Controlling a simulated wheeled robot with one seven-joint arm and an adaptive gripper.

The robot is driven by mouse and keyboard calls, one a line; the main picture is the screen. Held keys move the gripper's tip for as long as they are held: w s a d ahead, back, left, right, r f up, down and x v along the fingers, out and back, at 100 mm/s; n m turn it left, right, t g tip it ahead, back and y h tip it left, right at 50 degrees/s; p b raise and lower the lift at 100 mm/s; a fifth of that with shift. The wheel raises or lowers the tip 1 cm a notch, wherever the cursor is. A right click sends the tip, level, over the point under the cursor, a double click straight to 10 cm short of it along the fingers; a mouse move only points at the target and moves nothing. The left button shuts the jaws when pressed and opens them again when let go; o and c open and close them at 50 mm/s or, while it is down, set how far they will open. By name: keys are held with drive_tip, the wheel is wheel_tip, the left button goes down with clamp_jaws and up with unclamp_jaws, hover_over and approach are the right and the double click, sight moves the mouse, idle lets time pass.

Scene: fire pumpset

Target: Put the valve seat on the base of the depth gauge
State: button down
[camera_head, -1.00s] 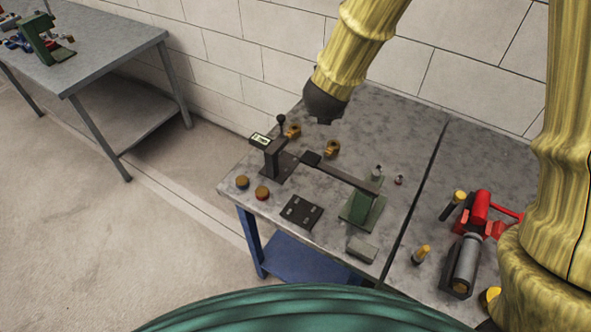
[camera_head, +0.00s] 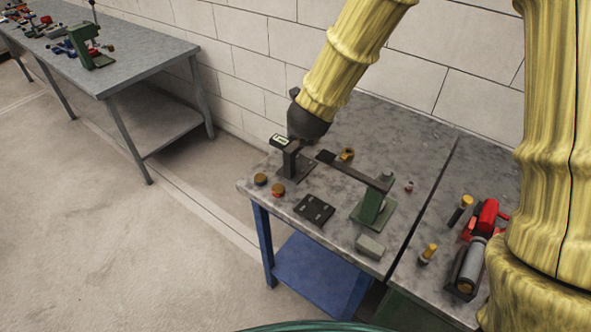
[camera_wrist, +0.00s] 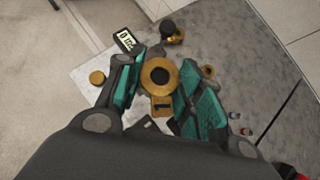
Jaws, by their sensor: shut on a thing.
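In the wrist view my gripper (camera_wrist: 161,60) is shut on the valve seat (camera_wrist: 147,80), a brass ring with a dark hole and a tab marked "1". The depth gauge shows its lit display (camera_wrist: 124,40) just left of the fingers; its base is mostly hidden there. I cannot tell the height gap.
A brass part (camera_head: 347,154) lies right of the gauge; another (camera_wrist: 176,36) shows beyond the fingers in the wrist view. A green stand with a long arm (camera_head: 371,207), a black plate (camera_head: 314,209), two round caps (camera_head: 261,179) and a grey block (camera_head: 370,246) share the table.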

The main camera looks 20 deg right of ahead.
drive_tip(key=shift+w+d+f+n+y+b, duration=0.2)
drive_tip(key=shift+d+f+b, duration=0.15)
drive_tip(key=shift+d, duration=0.1)
drive_tip(key=shift+w+d+f+n+y+b, duration=0.2)
drive_tip(key=shift+d+b, duration=0.1)
drive_tip(key=shift+d, duration=0.15)
drive_tip(key=d+f+n+y+b, duration=0.2)
drive_tip(key=d+n+y+b, duration=0.35)
drive_tip(key=d+b, duration=0.2)
drive_tip(key=n+g+y+b, duration=0.25)
drive_tip(key=n+b, duration=0.25)
drive_tip(key=b, duration=0.3)
approach(303, 166)
drive_tip(key=w+a, duration=0.1)
drive_tip(key=w+a+p, duration=0.1)
drive_tip(key=w+a, duration=0.1)
drive_tip(key=shift+f, duration=0.25)
drive_tip(key=x, duration=0.2)
drive_tip(key=shift+w+a+p, duration=0.25)
drive_tip(key=shift+a+p, duration=0.05)
drive_tip(key=shift+p, duration=0.05)
drive_tip(key=shift+w+a+f, duration=0.3)
drive_tip(key=shift+f, duration=0.15)
drive_tip(key=shift+f, duration=0.15)
